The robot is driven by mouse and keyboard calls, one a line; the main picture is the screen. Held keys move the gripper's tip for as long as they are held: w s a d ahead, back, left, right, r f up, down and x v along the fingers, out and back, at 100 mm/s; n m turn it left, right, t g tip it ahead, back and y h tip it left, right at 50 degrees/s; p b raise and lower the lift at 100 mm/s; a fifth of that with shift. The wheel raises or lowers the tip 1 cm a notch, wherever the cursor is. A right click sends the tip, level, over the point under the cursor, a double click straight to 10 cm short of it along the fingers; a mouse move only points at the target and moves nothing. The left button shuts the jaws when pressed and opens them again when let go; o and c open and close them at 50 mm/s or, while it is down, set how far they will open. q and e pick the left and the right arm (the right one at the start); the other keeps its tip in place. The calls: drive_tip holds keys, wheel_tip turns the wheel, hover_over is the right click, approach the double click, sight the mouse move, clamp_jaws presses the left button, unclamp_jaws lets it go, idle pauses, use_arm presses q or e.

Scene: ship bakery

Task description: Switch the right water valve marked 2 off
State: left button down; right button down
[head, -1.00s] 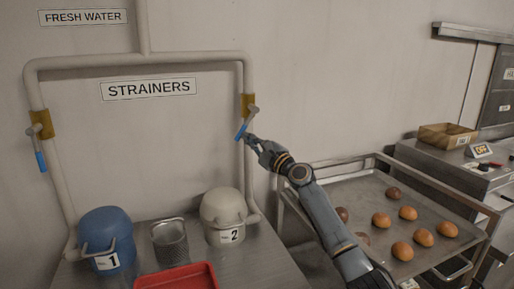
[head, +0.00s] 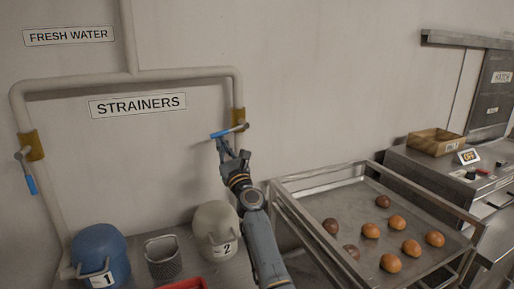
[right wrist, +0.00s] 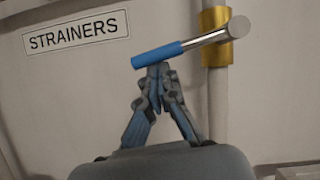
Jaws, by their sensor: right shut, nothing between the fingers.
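The right valve has a blue-gripped lever (head: 222,133) on a brass body (head: 239,118), on the right pipe above the white strainer marked 2 (head: 214,228). Its lever now lies nearly level across the pipe, pointing left. In the right wrist view the blue handle (right wrist: 158,56) and the brass body (right wrist: 216,38) show close up. My right gripper (head: 223,146) is shut with nothing in it, its fingertips just under the blue handle, touching or nearly so. The left valve's lever (head: 29,180) hangs down along its pipe. My left gripper is not in view.
A blue strainer marked 1 (head: 98,250), a metal basket (head: 163,259) and a red tray (head: 184,284) stand on the counter below. A rack with a tray of buns (head: 335,205) is at the right. The wall around the valve is clear.

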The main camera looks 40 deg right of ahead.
drive_tip(key=shift+a+r+m+h+p, duration=0.2)
drive_tip(key=shift+r+m+p, duration=0.1)
drive_tip(key=shift+r, duration=0.15)
drive_tip(key=shift+a+r+m+h+p, duration=0.1)
drive_tip(key=shift+r+m+h+p, duration=0.15)
drive_tip(key=shift+r, duration=0.2)
